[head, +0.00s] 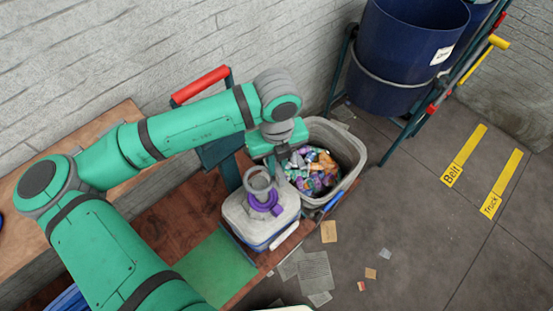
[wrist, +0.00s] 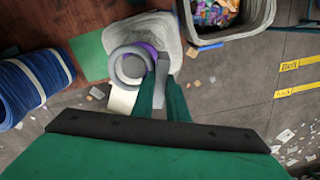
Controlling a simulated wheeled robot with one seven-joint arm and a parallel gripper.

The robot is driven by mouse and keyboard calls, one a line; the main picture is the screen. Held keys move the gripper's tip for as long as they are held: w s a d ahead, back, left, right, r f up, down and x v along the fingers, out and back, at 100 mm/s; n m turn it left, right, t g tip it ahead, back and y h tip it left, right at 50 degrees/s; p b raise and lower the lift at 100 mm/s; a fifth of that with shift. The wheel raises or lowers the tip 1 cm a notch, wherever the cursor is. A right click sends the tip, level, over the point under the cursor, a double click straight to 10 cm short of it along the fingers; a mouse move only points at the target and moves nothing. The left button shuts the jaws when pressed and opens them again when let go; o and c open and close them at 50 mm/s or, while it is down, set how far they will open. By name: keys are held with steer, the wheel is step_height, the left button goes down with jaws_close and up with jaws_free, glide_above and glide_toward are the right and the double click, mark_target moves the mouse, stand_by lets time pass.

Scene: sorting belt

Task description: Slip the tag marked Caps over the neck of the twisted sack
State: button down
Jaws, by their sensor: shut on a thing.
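My gripper (wrist: 163,83) is shut on a grey ring (wrist: 130,66) with a pale tab (wrist: 122,101), which appears to be the tag; no lettering on it is readable. In the head view the ring (head: 258,180) shows just above a purple band (head: 266,204) on top of the pale grey sack (head: 243,211). The sack (wrist: 169,25) also shows in the wrist view, with part of its purple band (wrist: 151,50) behind the ring. The ring overlaps the neck in both views; I cannot tell whether it is around it or only above it.
A grey bin (head: 348,143) of colourful wrappers stands close behind and right of the sack. A green mat (head: 211,270) lies on the brown bench at front left. A blue drum (head: 405,50) stands at the back. Scraps lie on the floor; a blue roll (wrist: 35,82) is at left.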

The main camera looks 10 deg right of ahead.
steer(key=shift+s+f, duration=0.2)
steer(key=shift+f, duration=3.5)
steer(key=shift+w, duration=0.1)
steer(key=c, duration=1.7)
jaws_free()
steer(key=shift+o, duration=0.2)
step_height(320, 180, up, 11)
steer(key=shift+f, duration=0.1)
